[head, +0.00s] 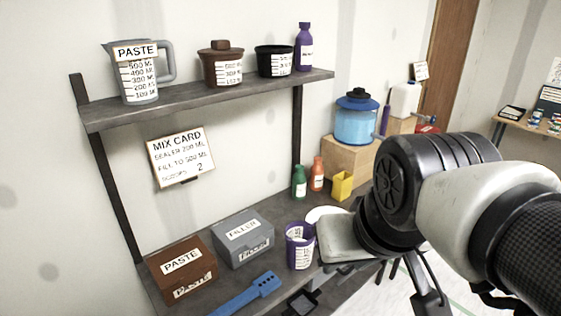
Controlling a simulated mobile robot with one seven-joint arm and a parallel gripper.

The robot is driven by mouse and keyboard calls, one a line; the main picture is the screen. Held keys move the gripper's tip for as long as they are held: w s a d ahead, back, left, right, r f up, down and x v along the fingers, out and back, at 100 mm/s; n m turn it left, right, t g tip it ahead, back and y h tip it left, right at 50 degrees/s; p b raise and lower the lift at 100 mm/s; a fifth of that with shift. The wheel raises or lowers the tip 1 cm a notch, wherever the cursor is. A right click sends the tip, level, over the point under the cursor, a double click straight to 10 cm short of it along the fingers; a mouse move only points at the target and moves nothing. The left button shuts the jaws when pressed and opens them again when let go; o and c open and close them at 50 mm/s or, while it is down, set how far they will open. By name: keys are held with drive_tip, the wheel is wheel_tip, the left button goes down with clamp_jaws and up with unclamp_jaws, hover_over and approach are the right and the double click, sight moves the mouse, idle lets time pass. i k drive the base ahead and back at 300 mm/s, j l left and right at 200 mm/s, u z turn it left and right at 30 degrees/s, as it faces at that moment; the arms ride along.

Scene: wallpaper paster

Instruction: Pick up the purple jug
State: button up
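The purple jug (300,251) stands upright on the lower bench in the head view, with a white measuring label on its front and some white marking inside its open top. My gripper (345,243) is just right of the jug, seen as a pale grey hand below my black wrist. In the picture the hand's left edge comes very close to the jug's right side; I cannot tell whether they touch. The fingertips are not clearly seen, so their opening is unclear. Nothing is visibly held.
A grey filler box (243,238) and brown paste box (182,270) stand left of the jug. A blue tool (247,294) lies in front. Green (299,183) and orange (317,174) bottles and a yellow cup (342,186) stand behind. A shelf (210,100) with containers hangs above.

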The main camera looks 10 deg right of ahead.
sight(305, 243)
drive_tip(key=u, duration=2.1)
drive_tip(key=z, duration=2.15)
drive_tip(key=i+l+u, duration=0.2)
drive_tip(key=i+l, duration=0.15)
drive_tip(key=l, duration=0.25)
drive_tip(key=i+l+u, duration=0.2)
drive_tip(key=i+l, duration=0.15)
drive_tip(key=l, duration=0.3)
drive_tip(key=i+l+u, duration=0.1)
drive_tip(key=l, duration=0.25)
drive_tip(key=i+l+u, duration=0.15)
drive_tip(key=l, duration=0.2)
